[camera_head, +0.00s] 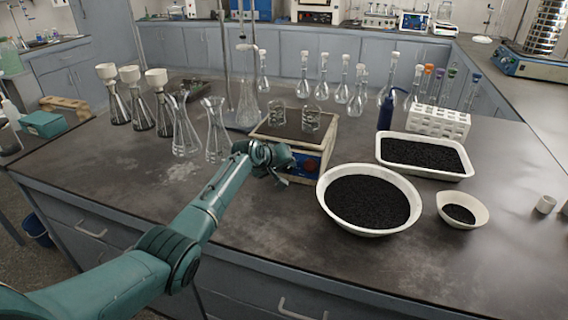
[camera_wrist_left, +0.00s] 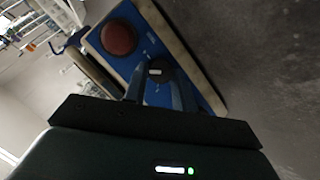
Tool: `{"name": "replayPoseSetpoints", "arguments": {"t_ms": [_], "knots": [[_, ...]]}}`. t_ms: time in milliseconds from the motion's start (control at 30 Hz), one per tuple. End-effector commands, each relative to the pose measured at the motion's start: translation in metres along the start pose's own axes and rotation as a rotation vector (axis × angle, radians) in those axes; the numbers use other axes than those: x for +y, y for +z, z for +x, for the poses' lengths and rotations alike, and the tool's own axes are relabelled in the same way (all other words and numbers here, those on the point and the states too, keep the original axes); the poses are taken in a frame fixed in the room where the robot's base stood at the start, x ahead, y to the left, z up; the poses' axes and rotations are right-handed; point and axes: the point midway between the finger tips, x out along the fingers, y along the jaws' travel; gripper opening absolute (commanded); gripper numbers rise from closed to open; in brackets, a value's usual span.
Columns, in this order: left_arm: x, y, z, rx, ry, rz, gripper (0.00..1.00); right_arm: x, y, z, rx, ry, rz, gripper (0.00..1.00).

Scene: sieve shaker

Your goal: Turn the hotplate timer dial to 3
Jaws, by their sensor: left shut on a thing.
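The hotplate (camera_head: 290,130) stands on the bench, a pale box with a dark top and a blue front panel. In the left wrist view the blue panel (camera_wrist_left: 146,50) is tilted and carries a red round knob (camera_wrist_left: 118,38) and a dark timer dial (camera_wrist_left: 157,73) with a pale mark. My left gripper (camera_head: 284,174) is at the front of the hotplate. In the left wrist view its fingers (camera_wrist_left: 155,88) are on either side of the dial, shut on it. The dial's numbers are too small to read, and it is hidden in the head view. My right gripper is not in view.
Two glass beakers (camera_head: 311,119) stand on the hotplate. Conical flasks (camera_head: 184,135) are to the left, several volumetric flasks (camera_head: 357,95) behind. A round bowl (camera_head: 328,209) of black grains is close to the right, with a tray (camera_head: 467,176) and small dish (camera_head: 482,222) beyond. The front left bench is clear.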

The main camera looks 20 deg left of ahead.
Motion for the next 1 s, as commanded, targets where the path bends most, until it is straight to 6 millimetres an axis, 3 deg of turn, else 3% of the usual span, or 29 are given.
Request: {"name": "replayPoseSetpoints", "arguments": {"t_ms": [600, 633, 900, 1000], "knots": [[0.0008, -0.0001, 0.0002, 0.003, -0.015, 0.04, 0.04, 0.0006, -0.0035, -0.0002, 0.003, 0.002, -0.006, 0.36], [0.0009, -0.0001, 0.0002, 0.003, -0.015, 0.04, 0.28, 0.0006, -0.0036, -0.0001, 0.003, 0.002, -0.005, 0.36], [0.0008, 0.0001, 0.0002, 0.002, -0.015, 0.039, 0.49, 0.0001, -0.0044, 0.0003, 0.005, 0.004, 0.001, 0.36], [0.0007, 0.0002, 0.0002, 0.002, -0.016, 0.039, 0.49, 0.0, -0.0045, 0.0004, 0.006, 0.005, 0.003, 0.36]]}}
